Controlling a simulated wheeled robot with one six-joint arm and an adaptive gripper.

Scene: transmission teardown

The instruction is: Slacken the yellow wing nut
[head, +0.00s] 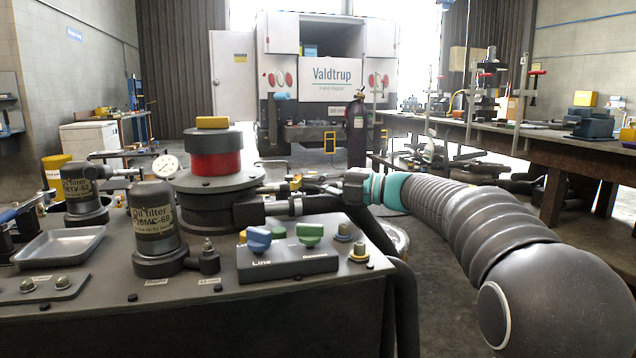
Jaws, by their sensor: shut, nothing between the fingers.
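A yellow bar-shaped piece (212,122), which looks like the yellow wing nut, sits on top of the red drum (215,163) on the dark round housing. My arm reaches in from the right, and my gripper (322,187) is at its end, right of the housing and lower than the yellow piece. It is shut and empty, apart from the yellow piece. The fingertips are small and hard to make out against the dark fittings behind them.
A control box (290,265) with blue (258,240) and green (310,234) knobs stands in front of the housing. An oil filter (157,228) and a metal tray (60,246) are to the left. A gas cylinder (356,130) and a long workbench (500,133) stand behind.

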